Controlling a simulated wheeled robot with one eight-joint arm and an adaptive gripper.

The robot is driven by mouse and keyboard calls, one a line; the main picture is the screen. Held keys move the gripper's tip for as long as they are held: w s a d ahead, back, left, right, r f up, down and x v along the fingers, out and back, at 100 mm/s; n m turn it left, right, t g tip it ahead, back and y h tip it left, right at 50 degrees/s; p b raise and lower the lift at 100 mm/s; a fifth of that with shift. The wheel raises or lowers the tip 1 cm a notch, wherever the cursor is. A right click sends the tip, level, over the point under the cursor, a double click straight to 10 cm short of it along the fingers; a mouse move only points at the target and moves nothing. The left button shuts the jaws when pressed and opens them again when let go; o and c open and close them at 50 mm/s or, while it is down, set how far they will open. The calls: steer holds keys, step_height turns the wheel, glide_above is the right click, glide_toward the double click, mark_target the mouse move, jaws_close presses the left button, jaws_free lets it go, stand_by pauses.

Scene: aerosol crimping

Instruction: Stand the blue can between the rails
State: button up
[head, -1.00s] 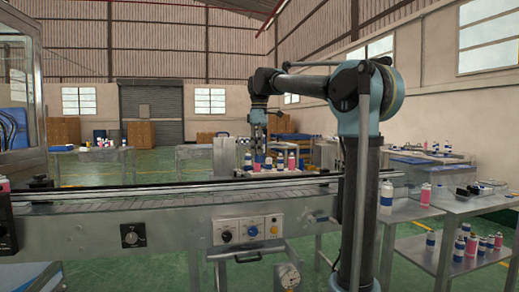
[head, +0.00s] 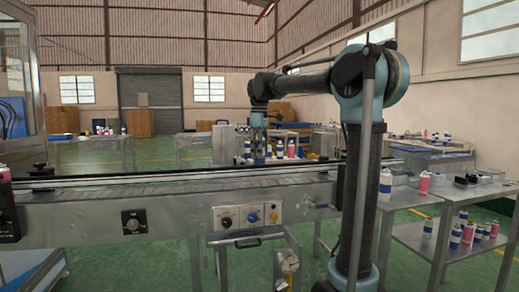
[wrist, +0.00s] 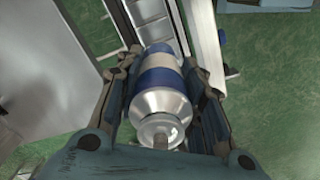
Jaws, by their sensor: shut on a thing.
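The blue can (wrist: 158,85), silver with a blue band and a domed, narrowing top, sits between the two fingers of my gripper (wrist: 165,110) in the wrist view. The gripper is shut on it from both sides. In the head view my gripper (head: 258,138) is above the far side of the conveyor. The can there is small and hard to separate from cans behind it. The rails (head: 150,181) run along the conveyor top. In the wrist view the rails and belt (wrist: 158,28) lie below the can; its base is hidden, so contact cannot be told.
A steel side table (head: 410,196) with cans stands at right, with more cans on its lower shelf (head: 445,252). Another table with cans is behind the conveyor. A control panel (head: 247,216) is on the conveyor's front. A glazed cabinet (head: 20,90) is at left.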

steer(key=shift+f, duration=1.75)
steer(key=shift+s+f, duration=0.1)
steer(key=shift+f, duration=0.1)
steer(key=o, duration=1.1)
step_height(320, 180, up, 12)
steer(key=shift+d+f, duration=0.1)
